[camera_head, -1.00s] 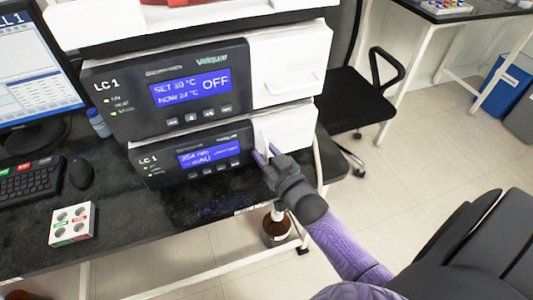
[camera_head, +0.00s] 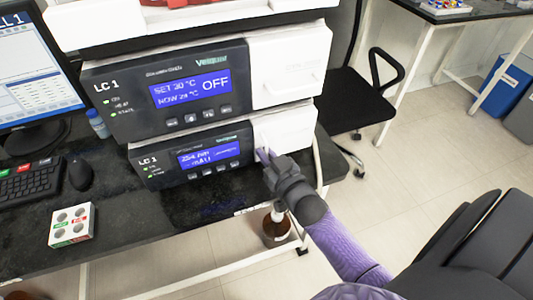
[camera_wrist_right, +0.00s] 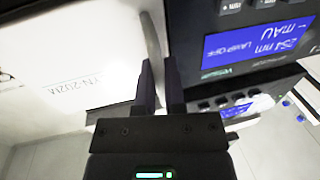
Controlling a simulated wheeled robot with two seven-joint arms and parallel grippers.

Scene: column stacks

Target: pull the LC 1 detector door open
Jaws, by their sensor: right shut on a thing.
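The lower LC 1 unit (camera_head: 190,155) is the detector, with a blue display showing 254 nm. Its white door (camera_head: 287,128) is the panel to the right of the dark front. In the right wrist view the white door (camera_wrist_right: 75,65) fills the left side, with a pale upright handle (camera_wrist_right: 151,38) along its edge. My right gripper (camera_head: 263,155) is at the door's left part, and its fingers (camera_wrist_right: 160,75) are shut on the handle. I cannot tell whether the door stands slightly open. My left gripper is not in view.
An upper LC 1 unit (camera_head: 165,88) sits directly above the detector. A brown bottle (camera_head: 276,228) is below the bench edge. A vial rack (camera_head: 71,225), mouse (camera_head: 79,174) and keyboard (camera_head: 28,180) lie left. A black chair (camera_head: 357,112) stands behind right; floor right of the bench is open.

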